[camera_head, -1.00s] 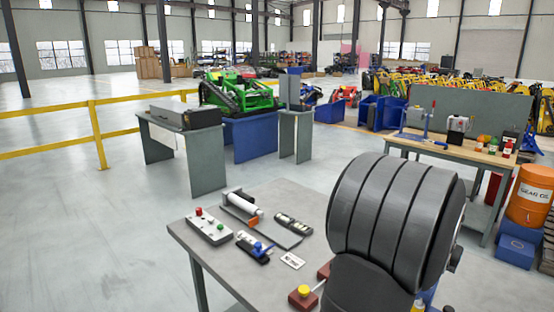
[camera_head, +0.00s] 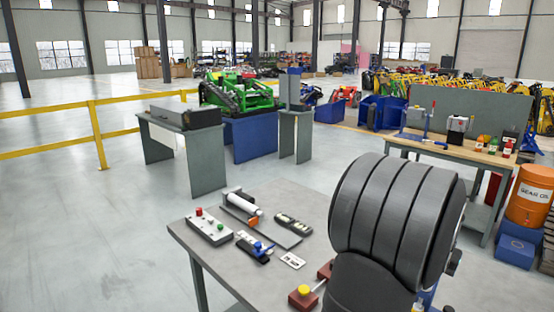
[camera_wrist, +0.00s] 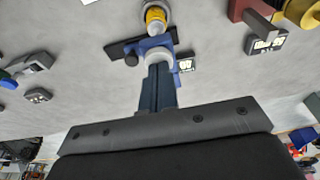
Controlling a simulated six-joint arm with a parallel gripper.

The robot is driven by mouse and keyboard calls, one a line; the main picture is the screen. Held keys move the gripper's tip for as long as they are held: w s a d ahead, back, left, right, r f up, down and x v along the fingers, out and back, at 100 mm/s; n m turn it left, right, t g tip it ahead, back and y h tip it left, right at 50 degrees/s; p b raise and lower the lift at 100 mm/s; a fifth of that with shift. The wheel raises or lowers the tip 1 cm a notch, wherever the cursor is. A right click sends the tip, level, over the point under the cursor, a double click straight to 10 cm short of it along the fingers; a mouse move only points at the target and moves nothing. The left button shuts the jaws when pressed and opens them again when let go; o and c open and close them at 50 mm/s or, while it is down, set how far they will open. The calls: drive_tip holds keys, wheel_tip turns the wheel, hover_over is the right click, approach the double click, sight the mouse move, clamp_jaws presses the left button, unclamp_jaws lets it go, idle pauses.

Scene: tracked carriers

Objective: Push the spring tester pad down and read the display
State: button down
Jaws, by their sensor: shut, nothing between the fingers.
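The spring tester shows in the wrist view as a blue stand (camera_wrist: 149,44) with a dark base bar, a pale round part and a yellow cylinder (camera_wrist: 155,17). I cannot make out a display reading. My gripper (camera_wrist: 158,72) is shut and empty; its narrow dark front reaches toward the pale round part. Whether it touches that part I cannot tell. In the head view my thick dark arm hides most of the tester and the gripper.
On the grey table (camera_head: 215,262) are a button box (camera_head: 209,227), a roller device (camera_head: 242,206), a black handheld unit (camera_head: 293,224), a blue-and-black tool (camera_head: 254,247) and a card (camera_head: 292,261). A red block with a yellow knob (camera_head: 303,294) is close to my arm.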

drive_tip(key=shift+f, duration=0.1)
drive_tip(key=shift+r, duration=3)
drive_tip(key=shift+f, duration=0.15)
drive_tip(key=shift+f, duration=1.4)
drive_tip(key=c, duration=2.2)
unclamp_jaws()
